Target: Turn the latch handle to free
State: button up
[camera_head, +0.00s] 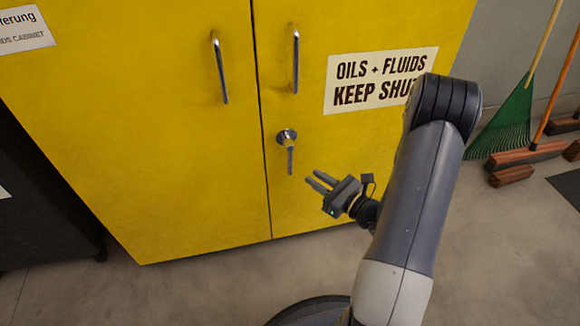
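A yellow two-door cabinet (180,140) stands in front of me with its doors shut. The latch handle (290,158) sits on the right door near the seam. It is a small metal lever on a round boss and hangs pointing down. My gripper (315,182) is just below and right of the latch, and appears apart from it. Its two dark fingers point left toward the door with a small gap between them and nothing visible held.
Two metal bar handles, left (219,68) and right (295,60), are above the latch. A sign (365,78) is on the right door, partly behind my arm. A green rake (505,120) and brooms (525,155) lean at the right. A dark unit (45,200) stands left.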

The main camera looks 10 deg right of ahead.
aim_at(290, 175)
jog(key=b+x, duration=0.1)
jog(key=x, duration=0.9)
jog(key=shift+s+a+r+b, duration=0.1)
jog(key=shift+b, duration=0.2)
jog(key=shift+c, duration=0.4)
grip_shut()
